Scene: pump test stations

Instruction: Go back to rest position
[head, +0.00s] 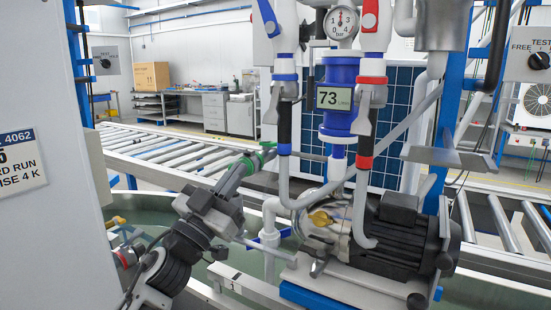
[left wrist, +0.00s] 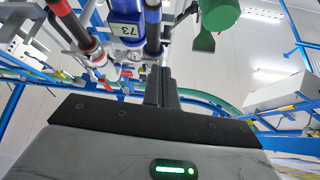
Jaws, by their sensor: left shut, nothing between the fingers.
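My left gripper (head: 234,178) reaches up from the lower left in the head view, in front of the pump station. Its fingers are shut together with nothing between them. In the left wrist view the shut fingers (left wrist: 161,80) point toward the station's pipes. A green part (head: 262,157) on the piping is close to the fingertips in the head view. I cannot tell whether they touch. A green part (left wrist: 218,18) also shows up and to the right of the fingers in the left wrist view. My right gripper is in neither view.
The pump motor (head: 405,235) sits low at the right. A blue meter (head: 340,95) reading 73, a pressure gauge (head: 341,22) and red and blue-marked hoses rise above it. A white panel (head: 45,130) stands close at the left. A roller conveyor (head: 165,150) runs behind.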

